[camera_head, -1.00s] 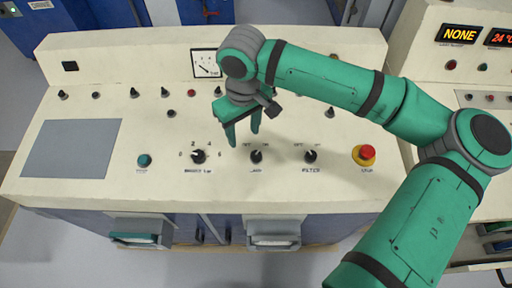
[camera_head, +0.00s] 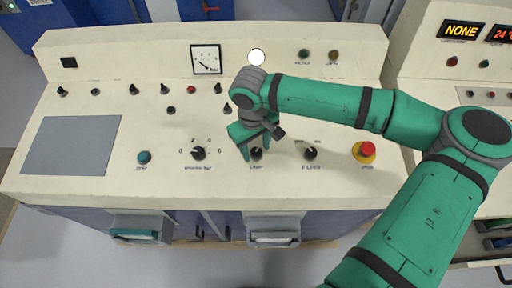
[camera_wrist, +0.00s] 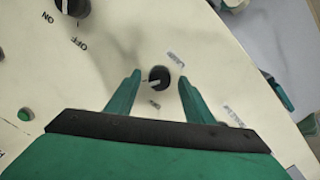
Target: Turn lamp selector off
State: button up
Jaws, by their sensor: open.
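The lamp selector is a small black knob with a pale pointer, at the front middle of the cream console in the head view (camera_head: 257,155). It also shows in the wrist view (camera_wrist: 159,78), where its pointer lies toward the left. My gripper (camera_head: 259,153) is low over it, pointing down. In the wrist view my open gripper (camera_wrist: 160,82) has one green finger on each side of the knob, with gaps visible between the knob and both fingers. The labels by the knob are too blurred to read there. A round white lamp (camera_head: 257,57) shows at the console's back.
The black filter knob (camera_head: 310,154) stands to the right, then a red mushroom button (camera_head: 367,149) on yellow. The pressure selector (camera_head: 198,154) and a teal button (camera_head: 144,158) are to the left. Small toggles line the row behind. A grey panel (camera_head: 72,146) lies far left.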

jog(key=shift+f, duration=0.2)
jog(key=c, duration=1.1)
jog(key=shift+o, duration=0.2)
jog(key=shift+n, duration=0.3)
jog(key=n, duration=0.5)
jog(key=shift+n, duration=0.3)
jog(key=n, duration=0.5)
jog(key=shift+n+t, duration=0.3)
jog(key=shift+t, duration=0.1)
